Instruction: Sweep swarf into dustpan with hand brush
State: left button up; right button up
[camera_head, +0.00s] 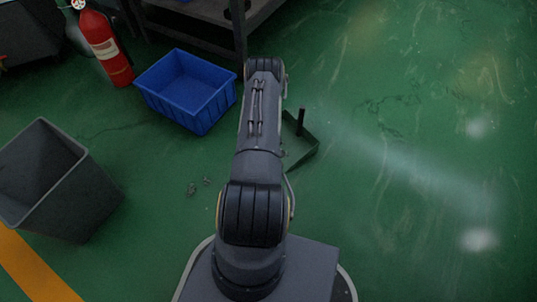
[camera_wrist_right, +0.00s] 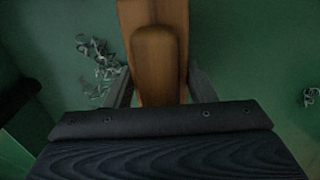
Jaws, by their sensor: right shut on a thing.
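The dustpan (camera_head: 299,150) is a dark green tray on the green floor with a dark upright handle, partly hidden behind my arm in the head view. Small grey curls of swarf (camera_head: 192,188) lie on the floor left of my arm. In the right wrist view, a tangle of swarf (camera_wrist_right: 98,64) lies left of the brush and another bit lies at the right edge. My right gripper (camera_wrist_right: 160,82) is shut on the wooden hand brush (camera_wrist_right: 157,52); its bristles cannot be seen. In the head view this gripper and the brush are hidden. My left gripper is out of view.
A blue crate (camera_head: 187,91) stands left of my arm, with a red fire extinguisher (camera_head: 106,45) behind it. A grey bin (camera_head: 62,180) stands at the left, near a yellow floor line (camera_head: 35,270). A shelf or table leg stands behind. The floor at right is clear.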

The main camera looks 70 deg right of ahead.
jog(key=r+p, duration=0.1)
jog(key=a+r+p, duration=0.1)
jog(key=r, duration=0.1)
jog(key=w+r+p, duration=0.1)
jog(key=r+p, duration=0.1)
jog(key=shift+w+a+r, duration=0.1)
jog(key=shift+a+r, duration=0.15)
jog(key=shift+a, duration=0.15)
jog(key=shift+w, duration=0.1)
